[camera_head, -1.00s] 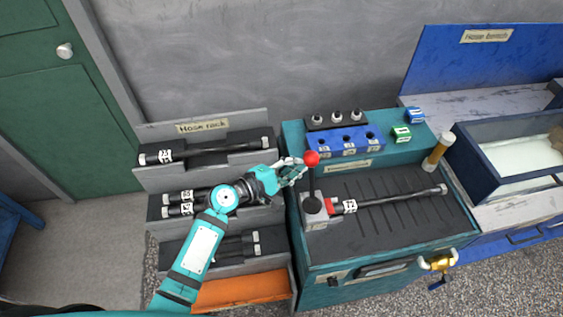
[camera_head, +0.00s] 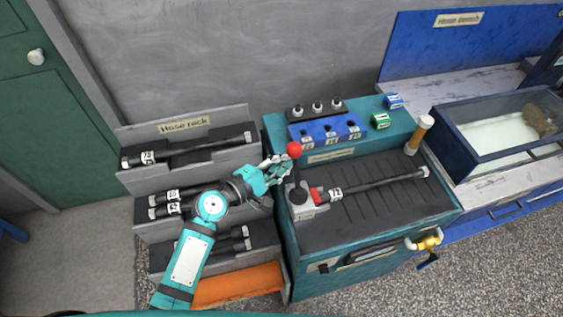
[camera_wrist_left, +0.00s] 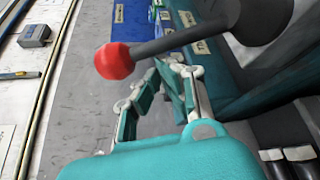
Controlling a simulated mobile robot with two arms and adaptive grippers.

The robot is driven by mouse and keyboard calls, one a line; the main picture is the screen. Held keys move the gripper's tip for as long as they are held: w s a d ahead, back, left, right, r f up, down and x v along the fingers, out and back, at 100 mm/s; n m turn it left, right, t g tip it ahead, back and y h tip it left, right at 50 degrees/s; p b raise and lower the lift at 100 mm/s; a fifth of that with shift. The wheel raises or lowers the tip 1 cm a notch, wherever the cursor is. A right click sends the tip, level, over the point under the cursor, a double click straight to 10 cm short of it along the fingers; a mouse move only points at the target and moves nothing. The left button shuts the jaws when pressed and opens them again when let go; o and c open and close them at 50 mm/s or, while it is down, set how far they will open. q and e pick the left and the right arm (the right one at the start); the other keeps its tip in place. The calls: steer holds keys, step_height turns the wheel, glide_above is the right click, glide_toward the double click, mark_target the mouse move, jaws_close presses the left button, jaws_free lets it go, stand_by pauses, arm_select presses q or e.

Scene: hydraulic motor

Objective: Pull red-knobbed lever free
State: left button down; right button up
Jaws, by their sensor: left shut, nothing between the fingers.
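The lever has a red knob (camera_head: 294,149) on a dark rod that rises from a grey clamp block (camera_head: 304,205) at the left end of the teal bench top. A hose (camera_head: 372,186) with a red end lies against this block. My left gripper (camera_head: 279,167) is just left of and below the knob in the head view, with its fingers shut and empty. In the left wrist view the knob (camera_wrist_left: 114,61) and rod cross in front of the fingers (camera_wrist_left: 170,82); I cannot tell whether they touch. My right gripper is not in view.
A hose rack (camera_head: 185,125) with several hoses stands to the left of the teal bench. A dark-walled tank (camera_head: 470,160) is at the right.

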arm_select(q)
steer(key=s+d+r+m+t+h+b, duration=0.1)
steer(key=s+m+b, duration=0.6)
steer(key=b, duration=1)
steer(key=d+m+t+h, duration=0.1)
steer(key=m+t+h, duration=0.1)
steer(key=h, duration=0.1)
steer(key=shift+s+d+r+b, duration=0.25)
steer(key=shift+b, duration=0.05)
steer(key=shift+r, duration=0.15)
